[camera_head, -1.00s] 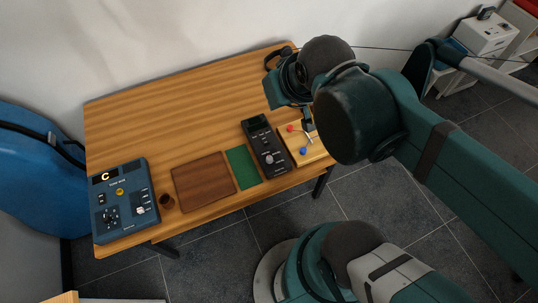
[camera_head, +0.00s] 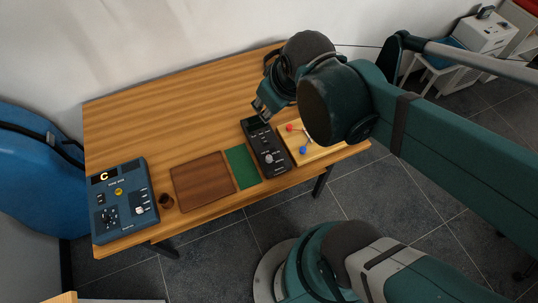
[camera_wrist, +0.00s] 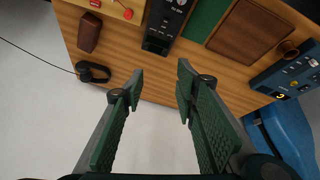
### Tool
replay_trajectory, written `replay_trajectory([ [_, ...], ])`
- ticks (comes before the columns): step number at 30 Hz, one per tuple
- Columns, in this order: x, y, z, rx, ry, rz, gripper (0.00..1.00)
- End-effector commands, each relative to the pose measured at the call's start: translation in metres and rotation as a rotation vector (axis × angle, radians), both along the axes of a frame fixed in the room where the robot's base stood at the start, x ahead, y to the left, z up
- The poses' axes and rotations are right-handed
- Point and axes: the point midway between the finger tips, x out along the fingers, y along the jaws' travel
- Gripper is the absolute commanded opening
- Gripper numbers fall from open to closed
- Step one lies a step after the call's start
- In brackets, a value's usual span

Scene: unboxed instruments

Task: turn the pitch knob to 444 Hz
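A blue instrument box (camera_head: 125,232) stands at the table's left end, its display reading "C". It carries a dark round knob (camera_head: 110,215) and a pale knob (camera_head: 140,209); labels are too small to read. The blue box also shows at the right of the wrist view (camera_wrist: 268,81). A black device (camera_head: 262,143) with a dark screen and a grey knob (camera_head: 269,158) lies right of centre; I cannot tell which knob sets pitch. My gripper (camera_head: 262,110) is open and empty above the black device's screen end. Its spread fingers show in the wrist view (camera_wrist: 158,80).
A brown wooden panel (camera_head: 203,181), a green mat (camera_head: 242,166) and a small brown cup (camera_head: 166,201) lie between the two devices. A light board (camera_head: 318,152) with red and blue knobs sits to the right. Headphones (camera_wrist: 92,72) are near the back edge. The back left of the table is clear.

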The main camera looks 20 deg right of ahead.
Motion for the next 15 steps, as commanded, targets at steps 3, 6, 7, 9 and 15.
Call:
replay_trajectory([
  [3, 0.003, 0.001, -0.016, -0.050, 0.045, 0.098, 0.30],
  [6, 0.005, 0.002, -0.028, -0.089, 0.081, 0.185, 0.30],
  [7, 0.005, 0.002, -0.032, -0.100, 0.092, 0.211, 0.30],
  [9, 0.005, 0.003, -0.042, -0.125, 0.117, 0.274, 0.30],
  [15, 0.006, 0.004, -0.067, -0.188, 0.190, 0.454, 0.30],
])
